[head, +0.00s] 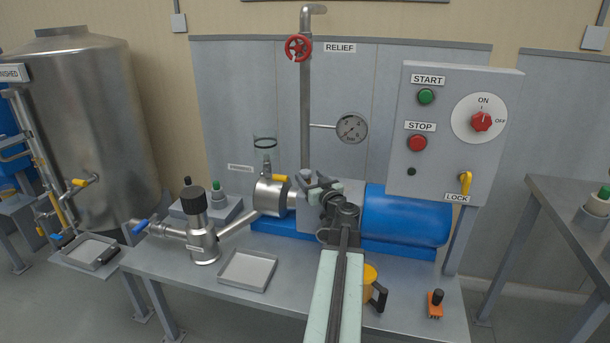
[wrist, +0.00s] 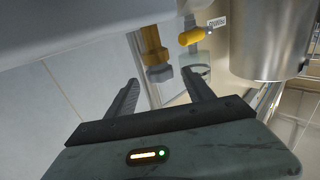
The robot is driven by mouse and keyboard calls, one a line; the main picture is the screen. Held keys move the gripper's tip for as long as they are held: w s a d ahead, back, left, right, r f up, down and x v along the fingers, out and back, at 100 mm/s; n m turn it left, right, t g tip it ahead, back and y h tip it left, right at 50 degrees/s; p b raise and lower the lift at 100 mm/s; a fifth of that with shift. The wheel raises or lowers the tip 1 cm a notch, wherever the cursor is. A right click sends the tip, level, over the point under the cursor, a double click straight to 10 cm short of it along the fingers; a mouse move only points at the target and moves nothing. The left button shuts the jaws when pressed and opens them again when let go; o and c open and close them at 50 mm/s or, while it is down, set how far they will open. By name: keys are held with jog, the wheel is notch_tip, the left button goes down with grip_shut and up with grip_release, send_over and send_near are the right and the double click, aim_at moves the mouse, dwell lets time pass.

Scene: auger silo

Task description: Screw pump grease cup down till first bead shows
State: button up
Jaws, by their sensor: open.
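The grease cup (head: 306,176) seems to be the small grey-capped fitting on top of the pump (head: 270,196), partly hidden by my gripper (head: 322,188). In the wrist view a brass stem with a grey knob, likely the same cup (wrist: 157,72), shows beyond and between the fingertips. My gripper in the wrist view (wrist: 160,80) is open and empty, with its fingers apart from the knob. I cannot make out any bead of grease.
A yellow lever (head: 280,178) and a glass sight cup (head: 265,150) stand just left of the fitting. The blue motor (head: 405,214) lies to the right.

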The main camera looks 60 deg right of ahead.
aim_at(301, 175)
jog(key=x, duration=0.4)
grip_shut()
jog(key=shift+a, duration=0.1)
jog(key=shift+m+h, duration=0.3)
jog(key=shift+h, duration=0.1)
jog(key=m+g+h, duration=0.2)
jog(key=g+h, duration=0.1)
jog(key=shift+a+m, duration=0.1)
jog(key=shift+m, duration=0.2)
jog(key=m+g+h, duration=0.2)
jog(key=g, duration=0.1)
jog(key=m+g+h, duration=0.1)
jog(key=m+g, duration=0.2)
jog(key=g, duration=0.1)
jog(key=shift+w+g+h, duration=0.2)
jog(key=shift+g+h, duration=0.1)
jog(key=shift+h, duration=0.1)
jog(key=m+g, duration=0.3)
jog(key=g, duration=0.2)
jog(key=shift+d+m+h, duration=0.2)
jog(key=shift+m+h, duration=0.1)
jog(key=shift+m, duration=0.1)
jog(key=shift+s+m+g+y, duration=0.1)
jog(key=shift+m+g+y, duration=0.1)
jog(key=shift+m+g, duration=0.75)
jog(key=shift+s+m+g+y, duration=0.15)
jog(key=shift+m+g, duration=0.3)
jog(key=shift+g, duration=0.9)
jog(key=shift+a+g, duration=0.1)
jog(key=shift+g, duration=0.2)
